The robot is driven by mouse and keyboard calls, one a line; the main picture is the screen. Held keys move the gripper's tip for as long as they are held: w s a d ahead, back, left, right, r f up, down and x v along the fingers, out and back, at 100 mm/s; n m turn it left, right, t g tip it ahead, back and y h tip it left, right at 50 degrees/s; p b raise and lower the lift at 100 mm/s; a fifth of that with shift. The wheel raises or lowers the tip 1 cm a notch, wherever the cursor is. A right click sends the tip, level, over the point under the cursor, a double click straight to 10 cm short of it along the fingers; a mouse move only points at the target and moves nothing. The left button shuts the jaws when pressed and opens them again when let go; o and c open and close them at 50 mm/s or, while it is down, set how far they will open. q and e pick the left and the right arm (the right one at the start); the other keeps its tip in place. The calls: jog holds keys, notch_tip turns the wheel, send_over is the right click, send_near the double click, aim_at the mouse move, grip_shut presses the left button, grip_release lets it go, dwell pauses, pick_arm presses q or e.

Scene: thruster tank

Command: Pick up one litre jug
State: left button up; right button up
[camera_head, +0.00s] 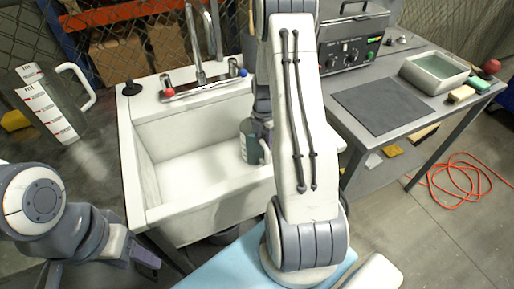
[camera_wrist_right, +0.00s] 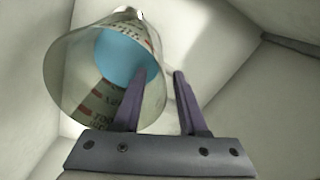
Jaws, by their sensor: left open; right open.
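A clear jug with red markings and a blue round patch inside (camera_wrist_right: 90,60) fills the upper left of the right wrist view. In the head view a small grey-blue jug (camera_head: 249,142) stands in the white sink, partly hidden by my right arm. My right gripper (camera_wrist_right: 160,75) is open and close to the jug. One finger overlaps the jug's mouth and the other shows just right of its wall; whether they touch it I cannot tell. My left gripper (camera_head: 146,256) is open and empty in front of the sink. A larger jug marked in ml (camera_head: 42,108) stands at the left.
The sink (camera_head: 140,175) has high walls around the jug, with a tap (camera_head: 200,75) at its back. On the right bench are a grey mat (camera_head: 382,107), a tank of liquid (camera_head: 434,72) and a metal control unit (camera_head: 352,40). An orange cable (camera_head: 460,180) lies on the floor.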

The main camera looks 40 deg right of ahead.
jog(key=shift+f, duration=1.45)
grip_shut()
jog(key=shift+s+a, duration=0.1)
jog(key=shift+s, duration=0.05)
